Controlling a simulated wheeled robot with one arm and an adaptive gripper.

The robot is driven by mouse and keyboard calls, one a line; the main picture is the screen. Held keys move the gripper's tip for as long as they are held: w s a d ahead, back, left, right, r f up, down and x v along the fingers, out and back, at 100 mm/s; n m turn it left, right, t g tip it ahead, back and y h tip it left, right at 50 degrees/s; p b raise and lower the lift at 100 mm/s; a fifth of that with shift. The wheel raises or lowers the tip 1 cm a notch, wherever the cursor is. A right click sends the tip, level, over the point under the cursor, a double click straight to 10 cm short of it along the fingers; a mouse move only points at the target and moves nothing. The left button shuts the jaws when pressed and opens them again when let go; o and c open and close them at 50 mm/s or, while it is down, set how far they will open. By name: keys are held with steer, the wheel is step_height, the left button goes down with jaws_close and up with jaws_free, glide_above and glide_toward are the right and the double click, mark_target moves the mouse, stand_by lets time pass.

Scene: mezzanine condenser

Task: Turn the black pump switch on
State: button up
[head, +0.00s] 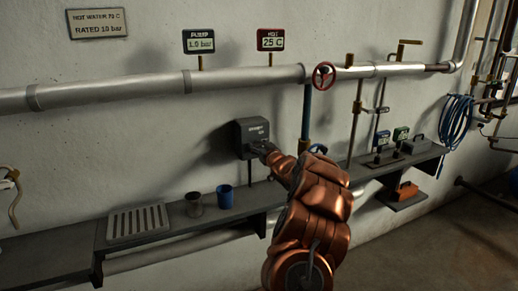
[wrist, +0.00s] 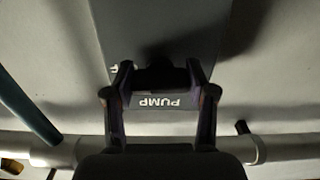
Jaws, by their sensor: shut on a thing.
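The dark grey pump switch box (head: 250,132) is mounted on the wall above the shelf, with small pale lettering on its front. In the wrist view the box (wrist: 155,30) shows upside down, with the word PUMP and part of another label beside the left finger. My gripper (head: 257,148) is at the lower front of the box. In the wrist view my gripper (wrist: 160,80) has its two fingers on either side of the black switch (wrist: 160,73), shut on it. The fingers hide part of the switch, and its exact position is hard to tell.
A grey shelf (head: 75,251) runs along the wall, with a slatted tray (head: 137,222), a metal cup (head: 194,204) and a blue cup (head: 225,196). A pipe (head: 120,89) with a red handwheel (head: 324,75) runs above. A blue vertical pipe (head: 306,112) stands right of the box.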

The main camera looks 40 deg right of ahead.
steer(key=n+b, duration=0.1)
steer(key=b, duration=0.1)
steer(key=n+b, duration=0.1)
steer(key=shift+f+n+b, duration=0.3)
steer(key=shift+n+b, duration=0.05)
steer(key=shift+n, duration=0.05)
steer(key=n+b, duration=0.2)
steer(key=b, duration=0.1)
steer(key=shift+n, duration=0.4)
steer(key=n+b, duration=0.2)
steer(key=n, duration=0.1)
steer(key=shift+r+b, duration=0.15)
steer(key=shift+b, duration=0.25)
steer(key=shift+r+n+b, duration=0.15)
steer(key=shift+n+b, duration=0.7)
steer(key=shift+n, duration=0.55)
steer(key=o, duration=1.2)
steer(key=shift+c, duration=0.2)
